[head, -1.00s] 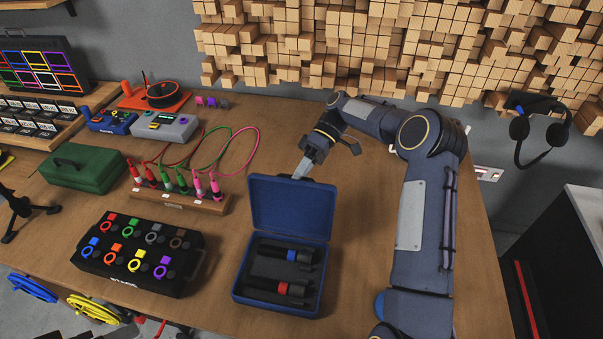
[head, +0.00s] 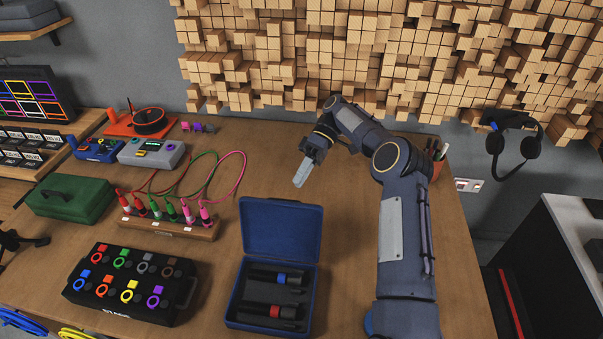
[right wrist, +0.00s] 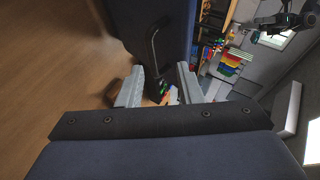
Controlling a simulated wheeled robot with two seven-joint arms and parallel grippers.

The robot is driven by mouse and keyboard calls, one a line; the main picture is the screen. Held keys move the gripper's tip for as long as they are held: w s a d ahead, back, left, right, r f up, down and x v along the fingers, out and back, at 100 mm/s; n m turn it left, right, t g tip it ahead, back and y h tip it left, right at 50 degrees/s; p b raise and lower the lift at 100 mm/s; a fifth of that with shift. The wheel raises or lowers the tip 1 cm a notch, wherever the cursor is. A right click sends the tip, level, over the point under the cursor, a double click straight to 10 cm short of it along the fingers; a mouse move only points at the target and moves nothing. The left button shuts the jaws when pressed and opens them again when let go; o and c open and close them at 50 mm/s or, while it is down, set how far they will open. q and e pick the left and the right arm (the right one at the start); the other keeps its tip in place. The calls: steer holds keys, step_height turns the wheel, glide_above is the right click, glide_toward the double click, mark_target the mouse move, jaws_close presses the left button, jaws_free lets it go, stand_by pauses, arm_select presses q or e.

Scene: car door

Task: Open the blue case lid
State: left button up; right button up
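The blue case (head: 282,227) stands on the workbench with its lid raised roughly upright at the back. Its tray holds two black tools, one with a blue band (head: 276,277) and one with a red band (head: 272,311). My right gripper (head: 299,181) is behind and above the lid's right top edge, with its pale fingers pointing down, apparently clear of the lid. In the right wrist view the fingers (right wrist: 159,88) are spread with a gap between them. A dark blue surface with a black handle (right wrist: 153,45), apparently the case, shows beyond them. My left gripper is not in view.
A black box with coloured rings (head: 132,285) stands left of the case. A rack of coloured plugs with wires (head: 172,226) and a green case (head: 70,196) are further back left. The bench between the case and my right arm is clear.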

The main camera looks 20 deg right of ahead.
steer(key=shift+d+f, duration=0.15)
steer(key=shift+f, duration=0.15)
steer(key=c, duration=0.3)
steer(key=d+f+m+t+y+b, duration=0.1)
steer(key=m, duration=0.1)
steer(key=s+d+f+m+t+y+b, duration=0.1)
steer(key=f+m+y, duration=0.1)
steer(key=d+f+m+t+y, duration=0.1)
steer(key=f+m+t+y, duration=0.1)
steer(key=m, duration=0.1)
steer(key=shift+s+d+f+b, duration=0.1)
steer(key=shift+s+b, duration=0.1)
steer(key=shift+b, duration=0.2)
jaws_close()
steer(key=d+f+m+t+y+b, duration=0.2)
steer(key=d+f+m+t+y, duration=0.15)
steer(key=m+t, duration=0.45)
steer(key=a+r+m+t+h+p, duration=0.1)
steer(key=a+r+m+p, duration=0.1)
steer(key=a+p, duration=0.3)
steer(key=a+r, duration=0.1)
steer(key=a, duration=0.3)
steer(key=shift+a+r+m, duration=0.15)
steer(key=shift+a+m, duration=0.25)
